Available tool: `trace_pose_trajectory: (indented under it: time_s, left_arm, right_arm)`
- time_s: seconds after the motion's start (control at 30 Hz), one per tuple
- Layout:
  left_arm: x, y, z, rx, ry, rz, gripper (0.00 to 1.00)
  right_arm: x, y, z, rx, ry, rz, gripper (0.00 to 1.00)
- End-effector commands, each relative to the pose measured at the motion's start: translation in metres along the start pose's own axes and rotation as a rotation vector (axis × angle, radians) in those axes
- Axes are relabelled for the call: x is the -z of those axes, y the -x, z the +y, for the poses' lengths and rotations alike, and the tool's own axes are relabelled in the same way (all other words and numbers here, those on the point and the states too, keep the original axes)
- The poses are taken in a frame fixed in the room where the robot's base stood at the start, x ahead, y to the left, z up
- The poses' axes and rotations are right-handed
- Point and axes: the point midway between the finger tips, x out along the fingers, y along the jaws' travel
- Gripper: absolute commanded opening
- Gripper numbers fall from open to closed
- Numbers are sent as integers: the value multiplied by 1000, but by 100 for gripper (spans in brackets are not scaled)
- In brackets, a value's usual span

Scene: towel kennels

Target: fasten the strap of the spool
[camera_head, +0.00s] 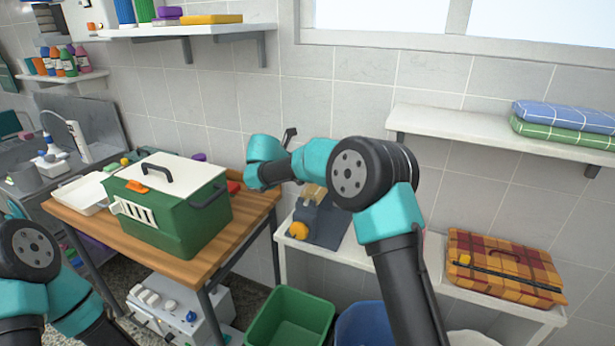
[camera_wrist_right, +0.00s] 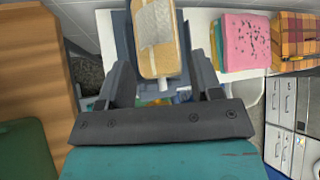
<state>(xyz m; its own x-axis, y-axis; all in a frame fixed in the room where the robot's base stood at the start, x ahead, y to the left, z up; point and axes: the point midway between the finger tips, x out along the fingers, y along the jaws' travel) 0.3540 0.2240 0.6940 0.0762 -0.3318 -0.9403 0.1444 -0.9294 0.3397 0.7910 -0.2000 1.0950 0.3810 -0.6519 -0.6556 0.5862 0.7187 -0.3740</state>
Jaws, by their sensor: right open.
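A tan, rounded block with a pale mesh-like patch and a short white tip (camera_wrist_right: 158,40) shows in the right wrist view; I take it for the spool, but cannot be sure. In the head view a tan piece (camera_head: 314,194) shows partly behind my right arm, on a dark grey-blue item (camera_head: 322,226) with an orange knob (camera_head: 298,230). My right gripper (camera_wrist_right: 160,62) is open, its fingers on either side of the tan block in the picture; contact cannot be told. I cannot make out a strap. My left gripper is out of view.
A green kennel with a white lid (camera_head: 165,205) stands on the wooden table (camera_head: 225,250) at left. A green bin (camera_head: 290,318) stands below.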

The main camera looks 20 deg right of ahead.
Motion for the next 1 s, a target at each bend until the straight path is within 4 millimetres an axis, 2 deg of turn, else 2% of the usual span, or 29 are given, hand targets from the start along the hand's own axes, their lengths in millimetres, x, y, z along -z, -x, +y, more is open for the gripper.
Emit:
trace_pose_trajectory:
  time_s: [0.1,0.3,0.67,1.0]
  left_arm:
    - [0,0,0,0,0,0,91]
    - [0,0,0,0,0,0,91]
    - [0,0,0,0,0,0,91]
    - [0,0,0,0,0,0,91]
  right_arm:
    - [0,-21,-1,2,0,2,59]
    - [1,-42,0,1,0,1,59]
    - [0,-46,0,0,0,0,59]
    - [0,-46,0,0,0,0,27]
